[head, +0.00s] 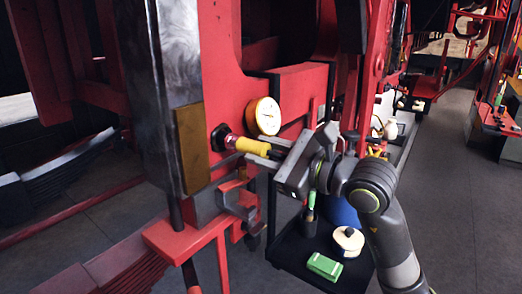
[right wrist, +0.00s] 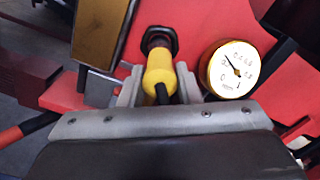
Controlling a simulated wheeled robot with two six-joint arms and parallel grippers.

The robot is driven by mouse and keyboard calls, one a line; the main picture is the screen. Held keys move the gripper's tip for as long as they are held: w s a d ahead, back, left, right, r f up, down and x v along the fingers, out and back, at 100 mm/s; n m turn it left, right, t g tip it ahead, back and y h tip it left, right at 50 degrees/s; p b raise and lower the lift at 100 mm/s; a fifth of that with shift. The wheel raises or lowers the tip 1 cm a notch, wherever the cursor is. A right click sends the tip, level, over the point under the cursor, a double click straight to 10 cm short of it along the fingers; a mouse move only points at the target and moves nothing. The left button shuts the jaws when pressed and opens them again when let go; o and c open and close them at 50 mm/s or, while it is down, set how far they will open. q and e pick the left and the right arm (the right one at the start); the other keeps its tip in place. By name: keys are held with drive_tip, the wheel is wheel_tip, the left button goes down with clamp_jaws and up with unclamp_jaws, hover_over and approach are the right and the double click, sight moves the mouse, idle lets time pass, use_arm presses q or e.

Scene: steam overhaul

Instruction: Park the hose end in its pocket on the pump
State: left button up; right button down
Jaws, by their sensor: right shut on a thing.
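The yellow hose end (head: 250,146) is in my right gripper (head: 268,153), which is shut on it. In the right wrist view, the yellow body (right wrist: 158,72) sits between the two grey fingers (right wrist: 158,95), with a dark hose running back toward my wrist. Its front meets a round black fitting (right wrist: 158,40) on the red frame; in the head view this fitting (head: 217,138) has a red and metal part toward the hose end. I cannot tell how deep the hose end sits in it. I cannot make out which part is the pump's pocket. My left gripper is out of view.
A dial gauge (head: 264,116) sits close beside the hose end, right of it in the wrist view (right wrist: 229,69). A brass-coloured plate (head: 192,148) is on the left. A black tray (head: 290,250) holds a green block (head: 325,266) and a cream round container (head: 348,241).

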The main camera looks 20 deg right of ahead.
drive_tip(key=shift+v, duration=1.85)
drive_tip(key=shift+s+d, duration=0.4)
drive_tip(key=shift+s, duration=0.15)
drive_tip(key=shift+w+a, duration=0.15)
drive_tip(key=shift+b+x, duration=1.2)
drive_tip(key=shift+x, duration=1.25)
drive_tip(key=shift+w+a+r, duration=0.1)
drive_tip(key=shift+w, duration=0.1)
drive_tip(key=c, duration=1)
unclamp_jaws()
drive_tip(key=shift+a, duration=0.15)
drive_tip(key=shift+o, duration=0.2)
